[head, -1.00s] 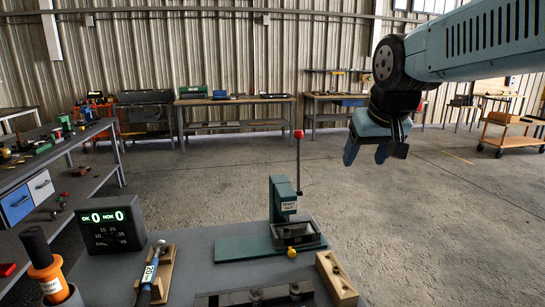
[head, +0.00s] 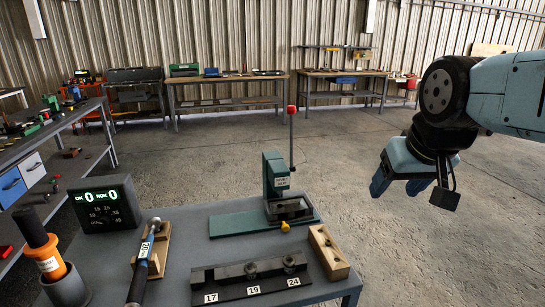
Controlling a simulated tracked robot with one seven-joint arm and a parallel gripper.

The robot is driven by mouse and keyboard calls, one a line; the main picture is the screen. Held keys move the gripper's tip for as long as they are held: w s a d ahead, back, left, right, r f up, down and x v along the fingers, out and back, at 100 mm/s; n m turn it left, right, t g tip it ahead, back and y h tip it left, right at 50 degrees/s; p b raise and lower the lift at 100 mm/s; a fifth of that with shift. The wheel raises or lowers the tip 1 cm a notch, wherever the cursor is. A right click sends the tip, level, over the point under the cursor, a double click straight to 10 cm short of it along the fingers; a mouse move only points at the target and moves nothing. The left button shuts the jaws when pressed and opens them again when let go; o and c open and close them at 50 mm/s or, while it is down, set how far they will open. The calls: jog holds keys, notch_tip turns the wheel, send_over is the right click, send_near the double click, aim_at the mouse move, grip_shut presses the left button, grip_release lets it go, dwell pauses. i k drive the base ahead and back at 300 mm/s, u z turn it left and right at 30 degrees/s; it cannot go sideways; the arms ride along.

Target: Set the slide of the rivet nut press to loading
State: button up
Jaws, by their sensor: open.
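The rivet nut press (head: 275,172) is a green column on a green base plate (head: 236,225), standing at the back of the grey bench. Its tall lever ends in a red knob (head: 291,109) and stands upright. The slide (head: 290,208), a dark metal block, sits at the foot of the column, with a yellow knob (head: 285,227) at its front. I cannot tell the slide's exact position. My gripper (head: 404,190) is open and empty, its blue fingers pointing down, in the air well to the right of the press and apart from it.
On the grey bench (head: 190,262) are a digital counter (head: 104,204), an orange-and-black tool (head: 43,250) in a cup, a blue tool (head: 147,250) on a wooden rest, a numbered rack (head: 250,280) and a wooden block (head: 328,250). Clear floor lies right of the bench.

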aim_at(283, 219)
jog(key=k, duration=1)
jog(key=u, duration=0.15)
jog(key=i, duration=0.55)
jog(key=u, duration=0.25)
